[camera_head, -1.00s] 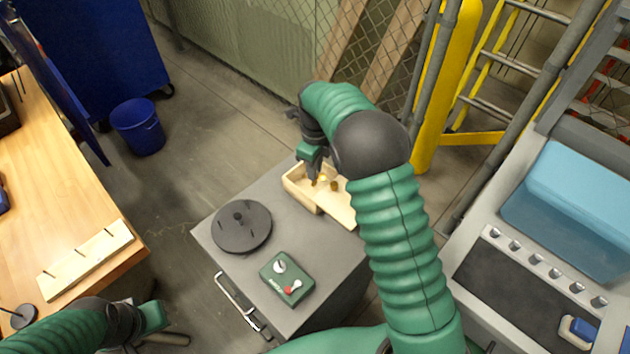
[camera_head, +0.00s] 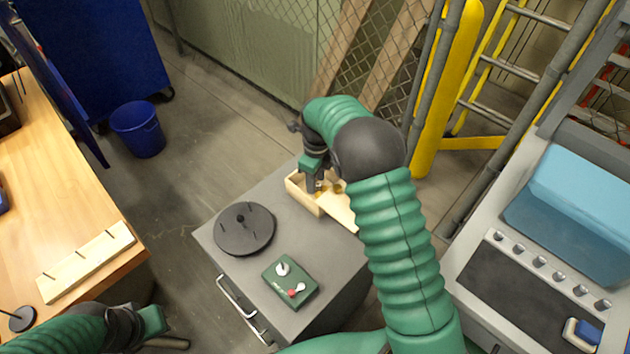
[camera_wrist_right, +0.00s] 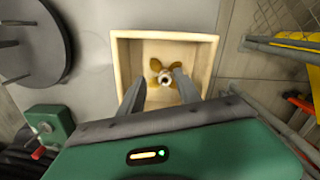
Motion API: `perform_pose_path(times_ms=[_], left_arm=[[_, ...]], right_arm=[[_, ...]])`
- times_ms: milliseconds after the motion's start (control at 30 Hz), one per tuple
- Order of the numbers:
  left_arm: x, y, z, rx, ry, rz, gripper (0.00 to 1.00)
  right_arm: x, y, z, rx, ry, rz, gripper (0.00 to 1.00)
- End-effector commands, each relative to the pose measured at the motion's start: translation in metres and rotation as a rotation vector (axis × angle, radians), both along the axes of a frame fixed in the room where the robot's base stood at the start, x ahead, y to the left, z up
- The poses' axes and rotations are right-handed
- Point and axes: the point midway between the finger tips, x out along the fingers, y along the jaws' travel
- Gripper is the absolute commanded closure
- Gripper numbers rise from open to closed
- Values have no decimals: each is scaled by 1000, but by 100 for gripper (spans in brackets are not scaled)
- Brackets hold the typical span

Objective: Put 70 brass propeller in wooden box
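The wooden box (camera_head: 303,195) stands on the grey cabinet. In the right wrist view the box (camera_wrist_right: 201,62) faces me, with a brass propeller (camera_wrist_right: 163,71) lying inside. Brass also shows within the box in the head view (camera_head: 337,188). My right gripper (camera_head: 317,188) reaches down into the box. In the wrist view its two fingers (camera_wrist_right: 159,78) are apart, with the propeller at their tips and no clear grip on it. My left gripper (camera_head: 158,330) is low at the left, away from the box; its fingers do not show clearly.
On the grey cabinet (camera_head: 222,262) are a dark round disc with pegs (camera_head: 244,229) and a green control box (camera_head: 290,281). A wooden bench (camera_head: 60,190) with a pegged strip (camera_head: 86,262) is at the left. A blue bin (camera_head: 138,128) stands on the floor.

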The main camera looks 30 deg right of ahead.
Motion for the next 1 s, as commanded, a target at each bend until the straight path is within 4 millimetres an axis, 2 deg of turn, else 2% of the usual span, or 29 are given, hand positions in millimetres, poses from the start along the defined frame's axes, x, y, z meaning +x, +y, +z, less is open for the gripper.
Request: perform_pose_path(times_ms=[300,433,600,1000], left_arm=[[0,0,13,0,0,-1,100],[0,0,16,0,0,0,100],[0,0,16,0,0,0,100],[0,0,16,0,0,0,100]], right_arm=[[0,0,81,0,-5,1,60],[-1,0,103,-1,-3,1,60],[-2,0,112,-1,1,0,60],[-2,0,112,0,0,0,60]])
